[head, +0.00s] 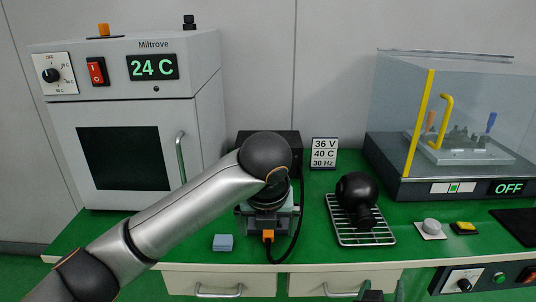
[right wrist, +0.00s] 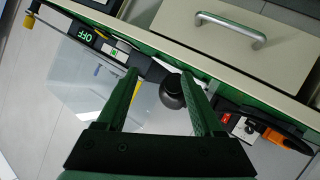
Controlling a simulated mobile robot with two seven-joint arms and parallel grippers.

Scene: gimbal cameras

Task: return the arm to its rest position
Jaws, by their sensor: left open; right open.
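My left arm (head: 190,212) comes in from the lower left of the head view and ends in a dark round joint (head: 265,153) above a dark fixture (head: 268,232) with an orange plug and black cable. My left gripper's fingers are not clearly visible among the dark parts below that joint. My right gripper (head: 385,294) shows only its tips at the bottom edge of the head view, before the drawers. In the right wrist view, my right gripper (right wrist: 162,95) has two green fingers apart, with a dark round thing showing beyond them.
An oven (head: 140,110) reading 24 C stands at the back left. A black gimbal camera (head: 357,195) rests on a wire rack (head: 362,234). A clear-covered machine (head: 400,189) marked OFF is at the right.

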